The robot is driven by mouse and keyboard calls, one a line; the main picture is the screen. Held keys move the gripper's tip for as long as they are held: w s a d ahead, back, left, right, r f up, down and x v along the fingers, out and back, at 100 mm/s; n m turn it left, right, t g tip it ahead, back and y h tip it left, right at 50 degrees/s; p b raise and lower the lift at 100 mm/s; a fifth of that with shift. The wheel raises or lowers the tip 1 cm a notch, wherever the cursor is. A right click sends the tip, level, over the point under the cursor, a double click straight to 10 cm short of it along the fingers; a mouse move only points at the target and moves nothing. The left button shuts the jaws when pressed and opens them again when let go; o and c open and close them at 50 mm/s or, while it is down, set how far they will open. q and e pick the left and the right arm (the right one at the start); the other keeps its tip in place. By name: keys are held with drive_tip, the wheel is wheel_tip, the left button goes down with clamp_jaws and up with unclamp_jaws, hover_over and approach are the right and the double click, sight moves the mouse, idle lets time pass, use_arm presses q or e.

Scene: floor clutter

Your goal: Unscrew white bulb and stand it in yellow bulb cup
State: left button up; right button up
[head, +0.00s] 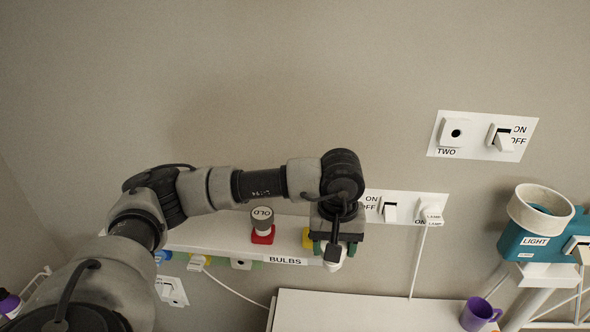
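My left gripper (335,248) points down at the right end of the BULBS shelf, with its fingers on either side of a white bulb (335,262). The bulb's lower end shows below the fingers; its upper part is hidden by my gripper. The yellow bulb cup (307,238) stands on the shelf just left of my gripper and is partly covered by it. The lamp (536,240) marked LIGHT is at the right, with a cream round shade (524,214); the inside of the shade shows no bulb. My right gripper is out of view.
A red cup (262,236) holding a grey piece marked OLD (262,216) stands on the white shelf (205,236). Switch plates (470,147) are on the wall. A purple mug (478,314) stands on the lower white surface (370,312). A white cord (417,262) hangs between.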

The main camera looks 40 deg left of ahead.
use_arm(q)
drive_tip(key=w+a+r+n+p, duration=0.55)
drive_tip(key=a+r+n, duration=0.2)
drive_tip(key=n, duration=0.45)
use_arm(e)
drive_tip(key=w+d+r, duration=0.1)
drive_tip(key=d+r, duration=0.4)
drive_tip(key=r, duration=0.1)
use_arm(q)
wheel_tip(320, 180, down, 7)
drive_tip(key=a+b, duration=0.1)
drive_tip(key=b, duration=0.4)
drive_tip(key=shift+w+r+b, duration=0.15)
drive_tip(key=shift+w+b, duration=0.15)
drive_tip(key=shift+w, duration=0.1)
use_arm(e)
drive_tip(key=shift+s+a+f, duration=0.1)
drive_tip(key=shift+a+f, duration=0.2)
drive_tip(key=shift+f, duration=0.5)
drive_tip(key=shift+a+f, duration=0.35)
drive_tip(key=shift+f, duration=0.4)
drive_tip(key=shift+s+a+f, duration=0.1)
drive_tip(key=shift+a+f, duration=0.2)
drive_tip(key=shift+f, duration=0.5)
use_arm(q)
drive_tip(key=shift+b, duration=0.45)
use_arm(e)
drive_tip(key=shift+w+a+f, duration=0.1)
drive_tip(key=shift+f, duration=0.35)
